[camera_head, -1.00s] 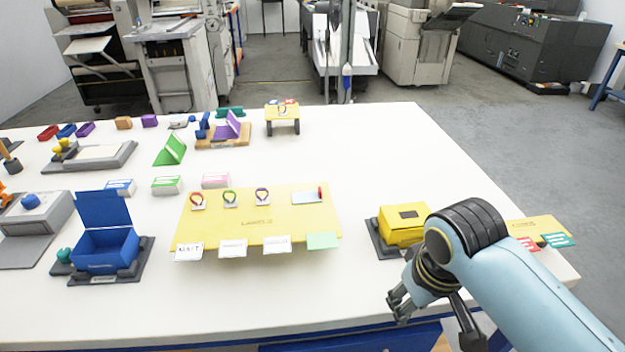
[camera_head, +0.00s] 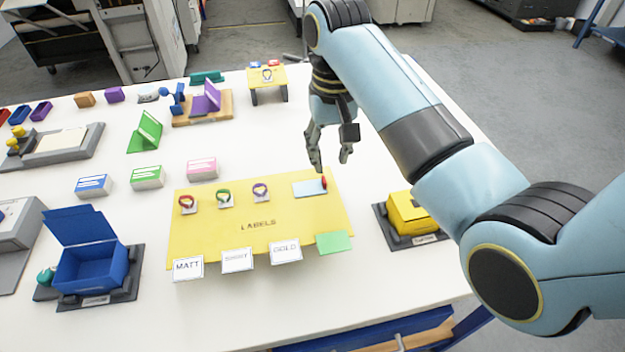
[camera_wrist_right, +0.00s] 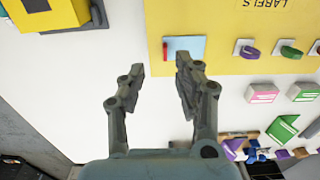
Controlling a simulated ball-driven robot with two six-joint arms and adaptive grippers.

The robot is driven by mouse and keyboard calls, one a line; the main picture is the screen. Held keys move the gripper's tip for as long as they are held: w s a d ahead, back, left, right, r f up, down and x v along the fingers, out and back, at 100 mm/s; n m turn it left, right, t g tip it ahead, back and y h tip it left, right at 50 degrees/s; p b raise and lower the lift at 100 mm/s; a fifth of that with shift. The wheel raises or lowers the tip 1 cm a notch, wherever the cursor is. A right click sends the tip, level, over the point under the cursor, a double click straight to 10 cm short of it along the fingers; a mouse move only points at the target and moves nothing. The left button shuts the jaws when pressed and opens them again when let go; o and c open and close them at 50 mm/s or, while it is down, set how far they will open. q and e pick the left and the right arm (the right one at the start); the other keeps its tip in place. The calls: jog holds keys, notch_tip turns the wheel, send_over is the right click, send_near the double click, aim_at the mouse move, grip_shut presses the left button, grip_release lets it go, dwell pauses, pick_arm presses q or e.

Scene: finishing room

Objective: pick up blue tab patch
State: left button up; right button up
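A small yellow stand (camera_head: 268,80) at the back of the table bears a small blue tabbed piece (camera_head: 255,65) and a red one (camera_head: 273,63). The blue piece is likely the blue tab patch, but it is too small to be sure. My right gripper (camera_head: 331,162) hangs fingers down, open and empty, right of and nearer than this stand, just behind the yellow LABELS board (camera_head: 220,246). In the right wrist view the open fingers (camera_wrist_right: 161,67) appear near a pale blue pad (camera_wrist_right: 190,46) with a red piece on that board. My left gripper is not in view.
Three rings stand on the board, with label cards along its front edge. An open blue box (camera_head: 95,267) stands front left and a yellow box (camera_head: 409,213) right of the board. A purple wedge (camera_head: 207,98) on a wooden base stands left of the stand.

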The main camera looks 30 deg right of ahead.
aim_at(324, 179)
jog(key=shift+w+f, duration=0.1)
jog(key=shift+f, duration=0.4)
jog(key=shift+w+f, duration=0.15)
jog(key=shift+f, duration=0.15)
jog(key=f, duration=0.1)
jog(key=f+p, duration=0.1)
jog(key=f, duration=0.2)
jog(key=shift+w+a+f, duration=0.15)
jog(key=shift+a+f, duration=0.1)
jog(key=shift+f, duration=0.2)
jog(key=shift+c, duration=0.8)
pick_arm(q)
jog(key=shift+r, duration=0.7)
pick_arm(e)
grip_shut()
